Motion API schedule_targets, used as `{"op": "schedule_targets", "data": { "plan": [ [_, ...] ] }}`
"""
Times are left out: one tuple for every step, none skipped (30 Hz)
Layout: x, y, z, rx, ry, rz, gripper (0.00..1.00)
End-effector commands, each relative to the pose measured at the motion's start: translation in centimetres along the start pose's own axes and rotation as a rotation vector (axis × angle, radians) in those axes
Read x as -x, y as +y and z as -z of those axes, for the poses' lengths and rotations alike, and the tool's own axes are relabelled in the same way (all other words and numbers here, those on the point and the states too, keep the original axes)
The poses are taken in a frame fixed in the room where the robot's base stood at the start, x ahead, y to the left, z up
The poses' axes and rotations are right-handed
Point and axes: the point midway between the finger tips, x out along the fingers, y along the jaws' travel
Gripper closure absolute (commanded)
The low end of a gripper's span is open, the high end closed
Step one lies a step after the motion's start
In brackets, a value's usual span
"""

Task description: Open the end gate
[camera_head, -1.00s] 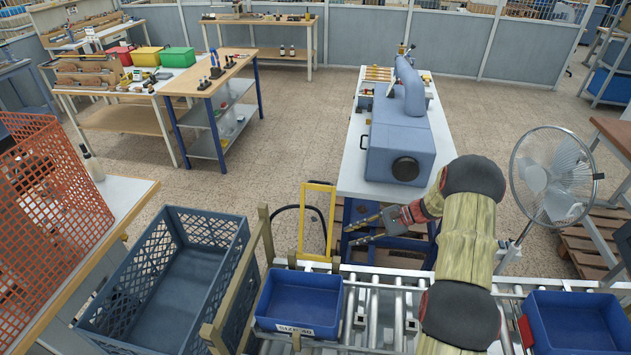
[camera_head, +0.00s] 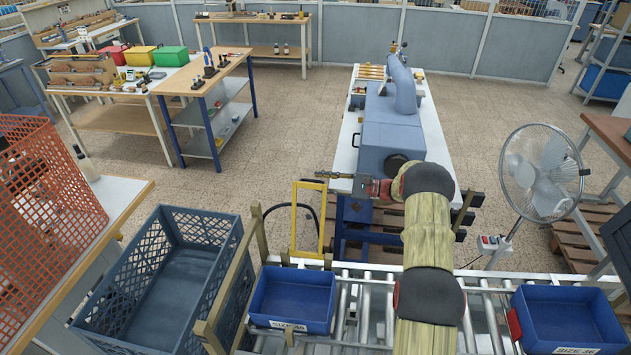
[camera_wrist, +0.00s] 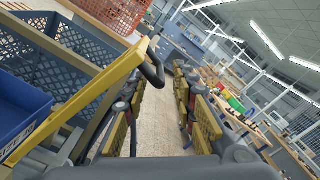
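The end gate appears to be the yellow frame (camera_head: 295,222) standing upright at the far side of the roller conveyor. In the wrist view a yellow bar (camera_wrist: 100,82) with a curved black handle (camera_wrist: 152,68) at its end crosses the left side. My gripper (camera_head: 322,176) points left, just above and right of the frame's top in the head view. In the wrist view its two fingers (camera_wrist: 160,108) are spread, with bare floor between them. The handle lies ahead and left of the gap, apparently outside the fingers. Contact cannot be told.
A blue bin (camera_head: 293,296) sits on the roller conveyor (camera_head: 365,310), with another blue bin (camera_head: 568,322) at right. A large grey-blue crate (camera_head: 165,285) stands at left. The stamping machine's table (camera_head: 350,150) lies close behind my gripper. A fan (camera_head: 541,172) stands at right.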

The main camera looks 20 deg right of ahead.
Motion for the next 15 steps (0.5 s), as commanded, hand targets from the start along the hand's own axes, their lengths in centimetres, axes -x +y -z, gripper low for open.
{"op": "schedule_targets", "data": {
  "plan": [
    [-0.7,0.0,-0.1,0.000,0.000,-0.001,0.73],
    [-1.0,0.0,0.0,0.000,0.000,-0.001,0.73],
    [-1.4,0.0,0.0,0.000,0.001,-0.001,0.73],
    [-1.7,0.0,0.0,0.000,0.001,0.000,0.73],
    [-1.9,0.0,0.0,0.000,0.000,0.000,0.73],
    [-2.1,0.0,0.0,0.000,0.000,0.000,0.73],
    [-2.2,0.0,0.0,0.000,0.001,0.000,0.73],
    [-2.3,0.0,0.0,0.000,0.001,0.000,0.73],
    [-2.4,0.0,0.0,0.000,0.001,0.000,0.73],
    [-2.4,0.0,0.0,0.000,0.001,0.000,0.73],
    [-2.4,0.0,0.0,0.000,0.001,0.000,0.73],
    [-2.4,0.0,0.0,0.000,0.001,0.000,0.73],
    [-2.4,0.0,0.0,0.000,0.001,0.000,0.73],
    [-2.4,0.0,0.0,0.000,0.001,0.000,0.73],
    [-2.4,0.0,0.0,0.000,0.001,0.000,0.73]
  ]
}}
